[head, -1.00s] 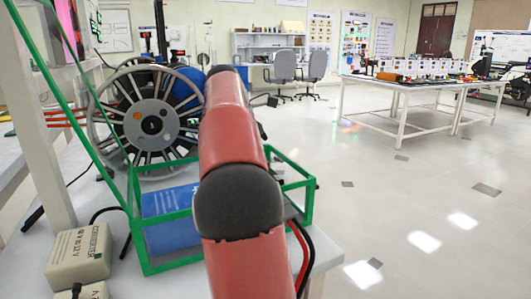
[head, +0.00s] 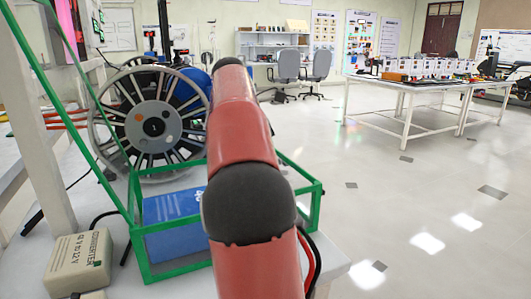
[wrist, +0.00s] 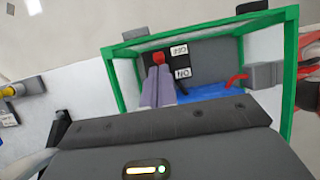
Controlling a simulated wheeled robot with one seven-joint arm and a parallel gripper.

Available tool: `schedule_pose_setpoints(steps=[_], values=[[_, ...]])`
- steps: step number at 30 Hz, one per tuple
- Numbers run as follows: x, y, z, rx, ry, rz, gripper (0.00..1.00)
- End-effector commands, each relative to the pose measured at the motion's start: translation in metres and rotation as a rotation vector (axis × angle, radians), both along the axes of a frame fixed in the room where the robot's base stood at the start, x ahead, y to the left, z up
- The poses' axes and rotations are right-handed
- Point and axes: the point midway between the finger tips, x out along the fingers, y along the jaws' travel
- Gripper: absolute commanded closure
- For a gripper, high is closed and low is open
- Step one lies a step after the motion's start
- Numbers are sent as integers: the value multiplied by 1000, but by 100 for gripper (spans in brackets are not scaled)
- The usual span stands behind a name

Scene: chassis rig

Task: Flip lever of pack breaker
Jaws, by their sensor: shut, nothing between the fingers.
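In the wrist view, my gripper (wrist: 157,76) is shut and empty, with its two grey fingers side by side. Just beyond the fingertips is a small red part (wrist: 158,58) that looks like the breaker lever. I cannot tell whether the fingers touch it. The dark breaker panel (wrist: 208,56) behind it bears white labels, one above the other, right of the fingers. The panel sits inside the green frame (wrist: 123,72). A blue pack (head: 160,240) lies in this frame in the head view. My arm hides the breaker and my gripper there.
A beige converter box (head: 77,262) sits on the bench left of the frame. A spoked wheel (head: 153,124) stands behind it. A grey connector (wrist: 263,76) with a red cable is at the frame's right in the wrist view. Open floor (head: 420,200) lies to the right.

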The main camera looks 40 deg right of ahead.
Motion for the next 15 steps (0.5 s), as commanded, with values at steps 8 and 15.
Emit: schedule_pose_setpoints(steps=[8, 15], values=[[2, 4, 10, -2, -1, 1, 100], [7, 19, 45, -3, -2, 0, 100]])
